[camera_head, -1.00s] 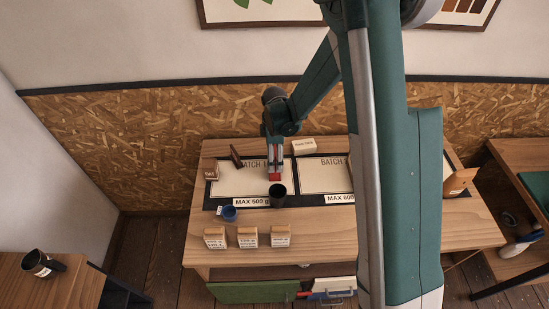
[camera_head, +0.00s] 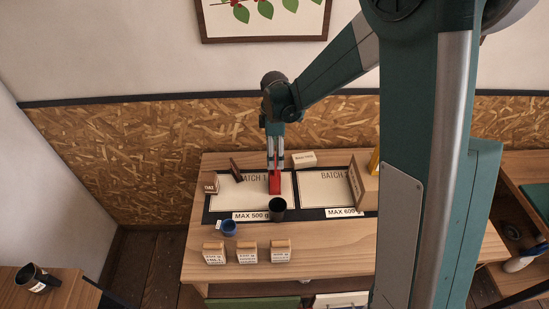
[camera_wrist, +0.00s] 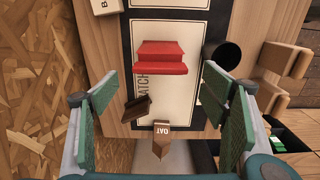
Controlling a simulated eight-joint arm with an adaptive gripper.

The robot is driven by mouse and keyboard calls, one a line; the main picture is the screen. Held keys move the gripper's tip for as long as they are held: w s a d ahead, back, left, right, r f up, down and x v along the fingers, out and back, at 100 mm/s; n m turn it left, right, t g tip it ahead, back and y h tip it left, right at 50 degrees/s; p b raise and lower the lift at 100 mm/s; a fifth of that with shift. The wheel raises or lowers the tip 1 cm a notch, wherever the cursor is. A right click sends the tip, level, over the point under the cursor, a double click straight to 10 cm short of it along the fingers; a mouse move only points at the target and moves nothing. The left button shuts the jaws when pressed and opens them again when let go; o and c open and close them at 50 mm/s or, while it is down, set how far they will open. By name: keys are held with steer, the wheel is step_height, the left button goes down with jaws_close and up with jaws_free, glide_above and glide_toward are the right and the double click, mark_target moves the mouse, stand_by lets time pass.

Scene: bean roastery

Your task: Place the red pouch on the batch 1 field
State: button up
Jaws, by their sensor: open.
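The red pouch (camera_head: 275,184) is on the pale batch 1 field (camera_head: 235,199) of the black-bordered mat, right of that field's middle. In the wrist view the pouch (camera_wrist: 160,56) lies across the field (camera_wrist: 179,110), free of both fingers. My gripper (camera_head: 275,163) is above the pouch, pointing down, and open. In the wrist view its green-padded fingers (camera_wrist: 160,82) are spread wide, with nothing between them. The "BATCH 1" print is partly covered by the pouch.
A black cup (camera_head: 277,208) stands at the field's front edge, close to the pouch. A dark wooden piece (camera_head: 236,170) and an OAT block (camera_head: 211,184) are at the left. A blue cup (camera_head: 229,228) and labelled blocks (camera_head: 249,252) stand in front. My arm hides the table's right side.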

steer(key=shift+r, duration=0.35)
stand_by(0.5)
steer(key=shift+s+d+r, duration=0.15)
steer(key=shift+d+r, duration=0.05)
steer(key=shift+r, duration=0.15)
steer(key=s+d+r+m+t, duration=0.2)
steer(key=s+d+r+m, duration=0.3)
steer(key=r, duration=0.3)
steer(key=s+d+r+m+t, duration=0.1)
steer(key=s+d+r+m, duration=0.2)
steer(key=s+d+r, duration=0.35)
steer(key=s+d+r+m+t, duration=0.1)
steer(key=s+d+r+m, duration=0.1)
steer(key=s, duration=0.4)
steer(key=s+d+r+m+t, duration=0.1)
steer(key=s+d+r+m, duration=0.1)
steer(key=s+m, duration=0.2)
steer(key=s+d+r+m+t, duration=0.2)
steer(key=s+m, duration=0.2)
steer(key=s, duration=0.5)
steer(key=shift+d, duration=0.35)
